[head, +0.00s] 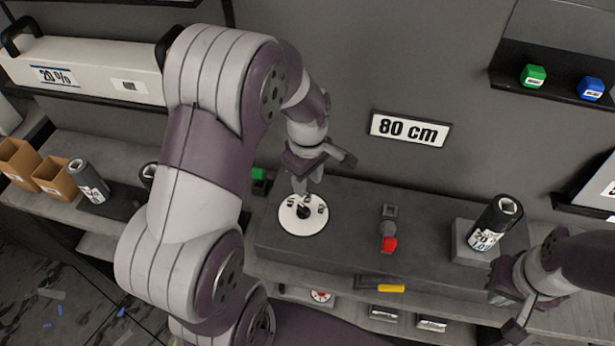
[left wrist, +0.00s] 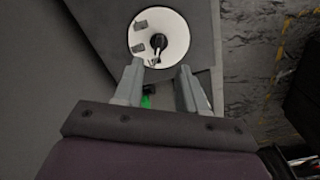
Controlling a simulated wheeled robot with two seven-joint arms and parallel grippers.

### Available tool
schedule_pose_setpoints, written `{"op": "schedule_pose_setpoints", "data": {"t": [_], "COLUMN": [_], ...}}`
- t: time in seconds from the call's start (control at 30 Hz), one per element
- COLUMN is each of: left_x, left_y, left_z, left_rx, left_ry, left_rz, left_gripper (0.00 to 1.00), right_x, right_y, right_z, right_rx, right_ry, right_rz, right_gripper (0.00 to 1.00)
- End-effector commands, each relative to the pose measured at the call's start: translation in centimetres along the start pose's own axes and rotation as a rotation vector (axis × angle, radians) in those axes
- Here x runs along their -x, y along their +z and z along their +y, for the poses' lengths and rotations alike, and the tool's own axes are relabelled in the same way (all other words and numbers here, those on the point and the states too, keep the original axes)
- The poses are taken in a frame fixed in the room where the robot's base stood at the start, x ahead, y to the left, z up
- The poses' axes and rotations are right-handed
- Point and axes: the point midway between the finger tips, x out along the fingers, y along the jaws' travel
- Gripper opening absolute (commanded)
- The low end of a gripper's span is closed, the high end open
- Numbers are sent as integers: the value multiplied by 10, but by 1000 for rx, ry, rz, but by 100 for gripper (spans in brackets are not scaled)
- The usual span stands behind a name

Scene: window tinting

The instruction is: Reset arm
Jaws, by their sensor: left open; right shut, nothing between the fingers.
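My left arm comes in from the left in the head view and bends down to the workbench. My left gripper (head: 308,186) is open above a round white disc (head: 289,222) on the dark workbench. In the left wrist view the open fingers of my left gripper (left wrist: 163,80) point toward the white disc (left wrist: 173,22), with nothing between them. The disc bears small grey upright parts and a dark piece. My right gripper (head: 514,325) is at the lower right of the head view, in front of the bench, shut and empty.
A red-tipped tool (head: 389,240) and a yellow-handled tool (head: 385,287) are at the bench. Another black roll (head: 88,180) and cardboard boxes (head: 50,178) are at left. An "80 cm" sign (head: 409,129) hangs behind.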

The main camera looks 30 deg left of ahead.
Motion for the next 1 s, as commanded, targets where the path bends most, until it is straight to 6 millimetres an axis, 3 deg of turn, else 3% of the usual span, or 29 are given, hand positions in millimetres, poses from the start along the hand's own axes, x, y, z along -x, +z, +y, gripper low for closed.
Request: {"op": "schedule_pose_setpoints", "data": {"t": [0.2,0.67,0.77,0.87,1.0], "left_x": [16,16,14,10,18], "left_y": [0,0,0,10,38], "left_z": [0,0,1,-17,-52], "left_rx": [0,-12,-179,-555,-1113], "left_ry": [-1,-1,13,26,54], "left_rz": [0,0,7,19,62], "left_gripper": [40,40,40,40,40], "right_x": [-2,-2,-2,-2,-2], "right_y": [0,0,0,0,0], "right_z": [0,0,0,0,0], "right_rx": [0,0,0,0,0], "right_ry": [0,0,0,0,0], "right_rz": [0,0,0,0,0], "right_gripper": [0,0,0,0,0]}}
